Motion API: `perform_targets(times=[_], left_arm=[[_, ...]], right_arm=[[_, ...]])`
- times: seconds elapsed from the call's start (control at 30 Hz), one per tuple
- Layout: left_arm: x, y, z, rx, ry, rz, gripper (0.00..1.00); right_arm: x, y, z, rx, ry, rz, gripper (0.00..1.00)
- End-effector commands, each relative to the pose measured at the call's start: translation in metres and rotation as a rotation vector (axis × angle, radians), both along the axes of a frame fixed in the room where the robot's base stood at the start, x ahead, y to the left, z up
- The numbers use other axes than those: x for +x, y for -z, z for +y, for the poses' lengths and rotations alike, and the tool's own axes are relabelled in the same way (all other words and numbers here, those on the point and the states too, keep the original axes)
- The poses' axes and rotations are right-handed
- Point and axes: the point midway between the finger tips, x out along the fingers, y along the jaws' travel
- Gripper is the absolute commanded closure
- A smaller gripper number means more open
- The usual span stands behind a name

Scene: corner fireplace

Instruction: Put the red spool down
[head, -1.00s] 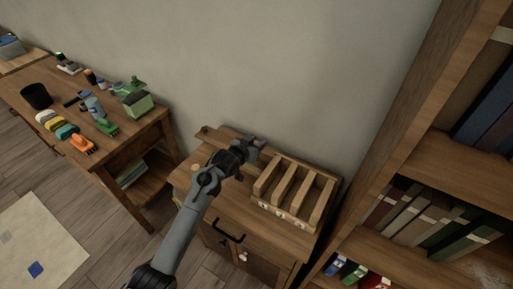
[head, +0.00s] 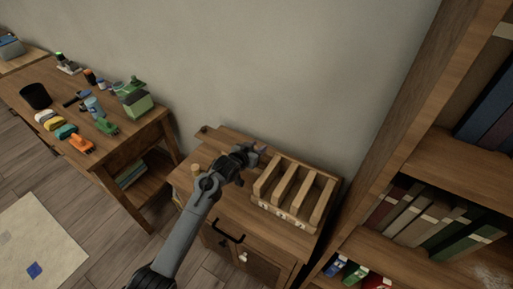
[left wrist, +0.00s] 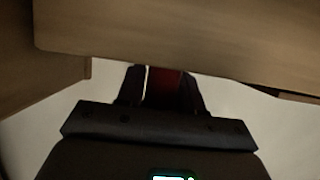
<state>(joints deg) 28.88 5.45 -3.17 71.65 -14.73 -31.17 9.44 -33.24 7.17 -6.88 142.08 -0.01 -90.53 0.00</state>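My left gripper (head: 260,151) is over the back of the small wooden cabinet, close to the left end of a slotted wooden rack (head: 268,204). In the left wrist view a dark red piece, seemingly the red spool (left wrist: 168,86), shows between the two dark fingers of the left gripper (left wrist: 160,88). The fingers are close about it, and most of it is hidden. In the head view I cannot make out the spool. I cannot tell whether it touches the wood below. My right gripper is in neither view.
The cabinet top (head: 227,201) is bare in front of my arm. A small round wooden piece (head: 196,168) stands at its left. A tall bookshelf (head: 368,238) is close on the right. A cluttered workbench (head: 125,150) stands at the left.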

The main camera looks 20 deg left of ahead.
Motion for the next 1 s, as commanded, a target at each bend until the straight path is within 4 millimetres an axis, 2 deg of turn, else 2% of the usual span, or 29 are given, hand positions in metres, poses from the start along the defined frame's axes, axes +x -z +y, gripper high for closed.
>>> perform_targets(times=[0.03, 0.13, 0.17, 0.43, 0.6, 1.0], left_arm=[[0.000, 0.001, 0.000, 0.000, 0.000, 0.001, 0.56], [0.000, 0.001, 0.000, 0.000, 0.000, 0.001, 0.41], [0.000, 0.001, 0.000, 0.000, 0.000, 0.001, 0.40], [0.000, -0.001, 0.000, 0.000, 0.000, 0.001, 0.40], [0.000, -0.015, 0.000, 0.000, 0.000, -0.001, 0.40], [-0.062, -0.039, 0.012, 0.001, 0.000, 0.002, 0.40]], right_arm=[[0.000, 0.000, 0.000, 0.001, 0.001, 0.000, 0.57], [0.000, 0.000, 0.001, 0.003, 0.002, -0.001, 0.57], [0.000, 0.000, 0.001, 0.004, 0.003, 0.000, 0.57], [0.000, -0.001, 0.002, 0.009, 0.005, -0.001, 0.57], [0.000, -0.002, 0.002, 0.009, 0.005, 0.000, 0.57], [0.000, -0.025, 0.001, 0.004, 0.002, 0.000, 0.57]])
